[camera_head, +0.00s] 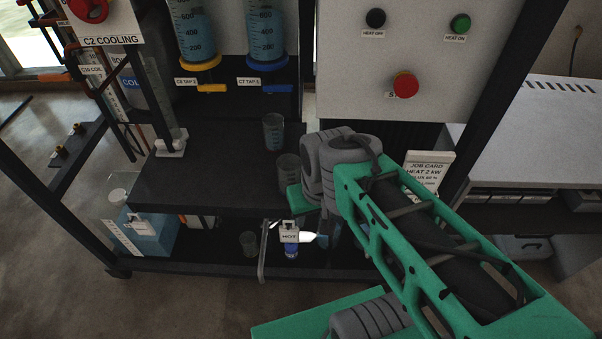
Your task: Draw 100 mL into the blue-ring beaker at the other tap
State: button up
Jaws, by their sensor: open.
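Two graduated columns of blue liquid hang at the top. The left one has a yellow tap (211,88) and the right one a blue tap (276,89). A clear beaker with a bluish tint (273,132) stands on the dark shelf (200,165) below the blue tap. A second clear beaker (288,174) stands nearer, just left of my wrist. I cannot tell for sure which beaker has the blue ring. My arm reaches in from the lower right. Its wrist is beside the nearer beaker in the picture. I cannot make out my gripper's fingers.
A third beaker (248,243) stands on the lower shelf, near a small tagged item (289,237). A blue container (145,233) is at lower left. A control panel with a red button (405,85) rises behind my arm. The dark shelf's left middle is clear.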

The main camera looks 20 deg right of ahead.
aim_at(288, 164)
jog(key=k, duration=0.5)
jog(key=u, duration=2.4)
jog(key=i, duration=1.75)
jog(key=z, duration=2.2)
jog(key=i, duration=0.5)
jog(key=u, duration=0.05)
